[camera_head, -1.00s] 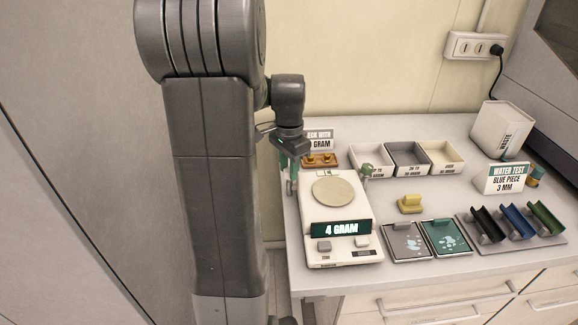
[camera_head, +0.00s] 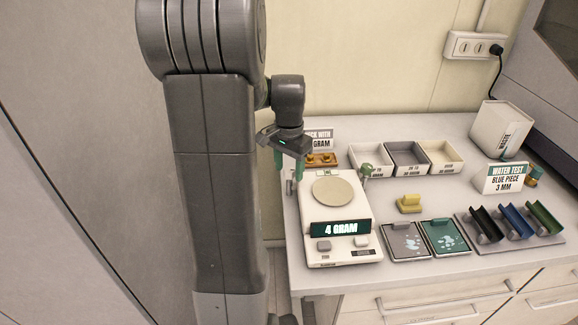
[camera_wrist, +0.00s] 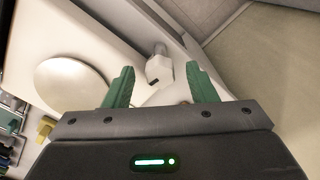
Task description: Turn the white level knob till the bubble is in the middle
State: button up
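The white level knob (camera_wrist: 158,68) sticks out from the scale's side in the wrist view. In the head view the knob (camera_head: 290,187) is small at the scale's left edge, below my fingers. My gripper (camera_head: 289,173) is open, its two green fingers apart and pointing down. In the wrist view the knob lies ahead, between the fingertips in the picture, with no visible grip. A small level window (camera_head: 322,173) sits behind the pan; its bubble is too small to read.
A brown weight block (camera_head: 321,160) and a sign stand just behind the scale. Open trays (camera_head: 408,158) and a yellow piece (camera_head: 409,204) lie further right. The table's left edge is close beside the knob.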

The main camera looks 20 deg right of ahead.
aim_at(289, 170)
notch_tip(289, 170, up, 14)
dwell(0.7)
jog(key=shift+f, duration=0.2)
notch_tip(289, 170, down, 14)
jog(key=shift+r, duration=0.2)
dwell(0.4)
jog(key=shift+r, duration=0.1)
